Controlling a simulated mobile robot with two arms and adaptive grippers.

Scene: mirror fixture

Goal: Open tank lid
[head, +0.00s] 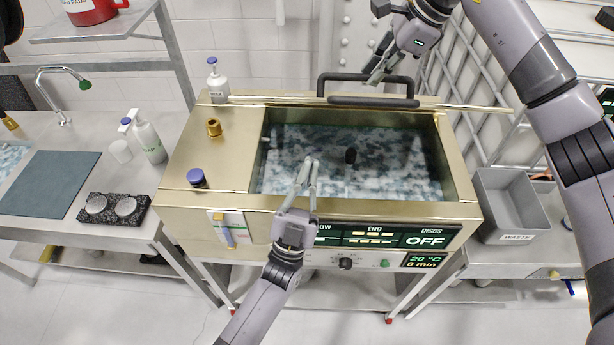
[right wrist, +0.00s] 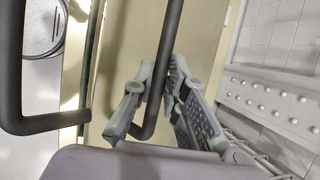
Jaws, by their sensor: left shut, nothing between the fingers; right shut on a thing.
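The tank (head: 180,165) is a gold metal box in the middle of the head view. Its lid (head: 470,106) stands raised at the back edge, seen nearly edge-on. The opening shows a mottled blue-white surface (head: 400,165) with a small black oval on it. The black lid handle (head: 345,77) rises above the lid; it also shows in the right wrist view (right wrist: 170,45). My right gripper (head: 376,76) is shut on the handle near its right part. My left gripper (head: 308,165) is shut and empty, over the front of the opening.
A grey waste bin (head: 515,205) stands right. The left bench holds a soap bottle (head: 148,140) and a dark mat (head: 50,183).

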